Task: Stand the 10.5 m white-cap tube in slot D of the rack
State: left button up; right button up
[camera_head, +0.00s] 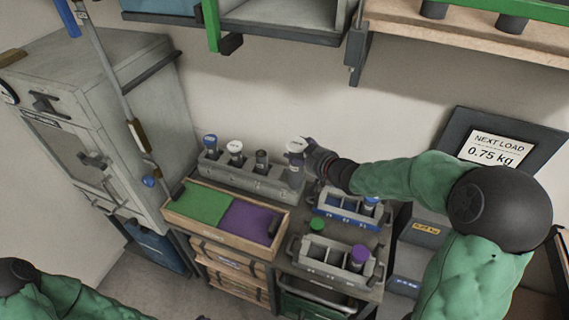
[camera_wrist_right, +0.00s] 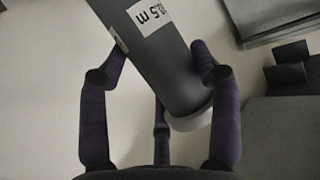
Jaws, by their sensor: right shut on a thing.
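The white-cap tube (camera_head: 296,172) is dark grey and looks about upright at the right end of the long grey rack (camera_head: 238,183). Its cap sits higher than the cap beside it; I cannot tell whether its lower end is inside a slot. My right gripper (camera_head: 308,152) is shut on it near the cap, coming from the right. In the right wrist view the tube (camera_wrist_right: 160,55) shows a 10.5 m label between my fingers (camera_wrist_right: 165,80), with the white cap (camera_wrist_right: 190,119) below. Slot letters are too small to read. My left gripper is out of view.
In front lies a wooden tray with green (camera_head: 203,203) and purple (camera_head: 248,222) pads. Blue (camera_head: 345,210) and grey (camera_head: 325,262) carriers stand at the right.

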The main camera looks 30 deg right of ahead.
jog(key=w+d+f+b, duration=0.3)
jog(key=w+d+f, duration=0.1)
jog(key=w+f, duration=0.7)
jog(key=shift+w+d+f+b, duration=0.15)
jog(key=shift+w+f+b, duration=0.15)
jog(key=shift+f, duration=0.25)
jog(key=shift+s+f, duration=0.1)
jog(key=shift+f, duration=0.05)
jog(key=shift+f, duration=0.1)
jog(key=o, duration=1.5)
